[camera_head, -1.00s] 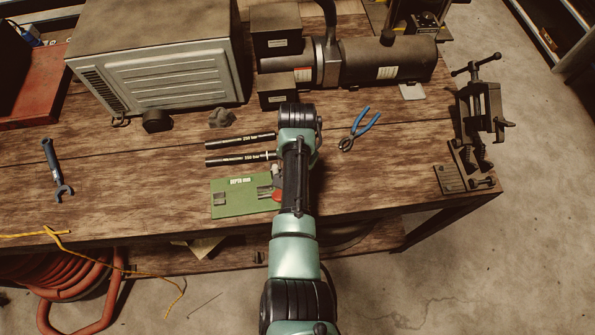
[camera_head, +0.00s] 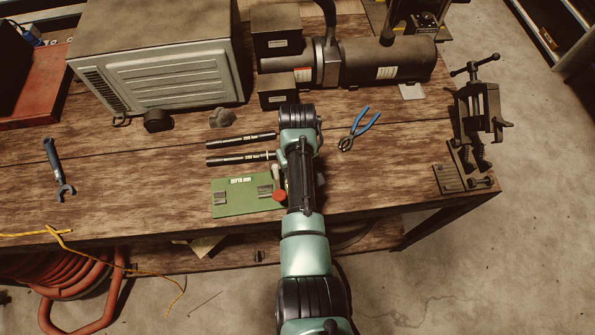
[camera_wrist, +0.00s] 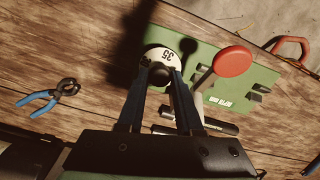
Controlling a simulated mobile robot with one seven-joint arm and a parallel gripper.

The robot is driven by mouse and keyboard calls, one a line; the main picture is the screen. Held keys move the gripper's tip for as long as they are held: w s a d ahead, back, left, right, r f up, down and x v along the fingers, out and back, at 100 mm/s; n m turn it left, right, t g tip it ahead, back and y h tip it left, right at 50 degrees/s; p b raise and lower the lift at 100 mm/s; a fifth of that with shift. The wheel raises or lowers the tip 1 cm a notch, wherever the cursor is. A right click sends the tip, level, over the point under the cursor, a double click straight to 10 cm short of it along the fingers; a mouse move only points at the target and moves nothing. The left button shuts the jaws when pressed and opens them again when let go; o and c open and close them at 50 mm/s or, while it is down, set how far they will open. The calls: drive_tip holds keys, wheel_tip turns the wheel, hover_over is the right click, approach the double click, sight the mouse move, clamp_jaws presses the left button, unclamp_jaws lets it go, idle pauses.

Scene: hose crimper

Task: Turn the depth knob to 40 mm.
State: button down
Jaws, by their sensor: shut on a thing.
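My gripper (camera_wrist: 159,80) is shut on the knob, one finger on each side. The knob stands by the green plate (camera_wrist: 195,48), which also shows in the head view (camera_head: 235,206) with a label reading "DEPTH mm". In the head view my arm hides the knob and the fingertips.
A lever with a red round end (camera_wrist: 233,61) rises close beside my gripper; its red end also shows in the head view (camera_head: 279,196). Two black rods (camera_head: 240,139) and blue-handled pliers (camera_head: 360,129) lie nearby. A vise (camera_head: 484,115) stands at right.

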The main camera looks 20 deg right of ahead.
drive_tip(key=shift+r+n, duration=0.1)
drive_tip(key=shift+n, duration=0.7)
drive_tip(key=c, duration=0.6)
unclamp_jaws()
wheel_tip(320, 180, up, 13)
drive_tip(key=shift+f+b, duration=0.1)
drive_tip(key=shift+b, duration=1)
